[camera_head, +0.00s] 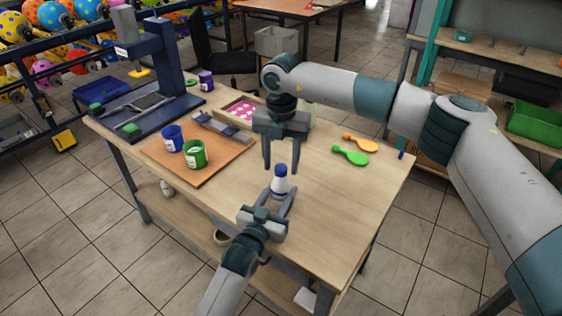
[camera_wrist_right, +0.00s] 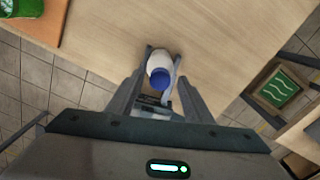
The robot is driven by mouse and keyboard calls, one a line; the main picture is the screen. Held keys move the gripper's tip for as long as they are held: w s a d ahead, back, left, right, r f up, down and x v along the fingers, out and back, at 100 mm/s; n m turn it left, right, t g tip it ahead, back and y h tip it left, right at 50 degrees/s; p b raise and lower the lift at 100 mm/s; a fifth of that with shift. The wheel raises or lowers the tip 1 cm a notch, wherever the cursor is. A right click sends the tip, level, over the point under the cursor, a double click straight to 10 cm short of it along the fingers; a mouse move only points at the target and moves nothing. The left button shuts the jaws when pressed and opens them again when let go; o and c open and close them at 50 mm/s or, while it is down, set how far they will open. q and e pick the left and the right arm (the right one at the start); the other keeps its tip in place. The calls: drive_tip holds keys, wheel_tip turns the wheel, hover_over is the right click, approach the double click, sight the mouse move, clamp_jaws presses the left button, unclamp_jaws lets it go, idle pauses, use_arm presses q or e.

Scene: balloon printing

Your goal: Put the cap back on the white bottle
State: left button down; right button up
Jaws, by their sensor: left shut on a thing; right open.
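The white bottle (camera_head: 279,184) stands upright near the front edge of the wooden table (camera_head: 345,205). A blue cap (camera_head: 281,169) sits on its top; I cannot tell whether it is seated fully. My left gripper (camera_head: 281,196) is shut on the bottle from the front. My right gripper (camera_head: 282,165) is open and empty, pointing down above and slightly behind the bottle. In the right wrist view the blue cap (camera_wrist_right: 161,78) shows on top of the bottle (camera_wrist_right: 158,62), between the open right fingers in the picture.
A blue paint can (camera_head: 173,139) and a green one (camera_head: 195,155) stand on a brown board (camera_head: 205,172) at left. An orange spoon-shaped tool (camera_head: 360,142) and a green one (camera_head: 350,155) lie at right.

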wheel_tip(320, 180, up, 12)
idle(0.6)
drive_tip(key=shift+f, duration=0.1)
use_arm(q)
drive_tip(key=c, duration=0.9)
unclamp_jaws()
drive_tip(key=b+v, duration=0.2)
drive_tip(key=v, duration=1.5)
drive_tip(key=shift+s+a, duration=0.15)
use_arm(e)
drive_tip(key=shift+f, duration=0.95)
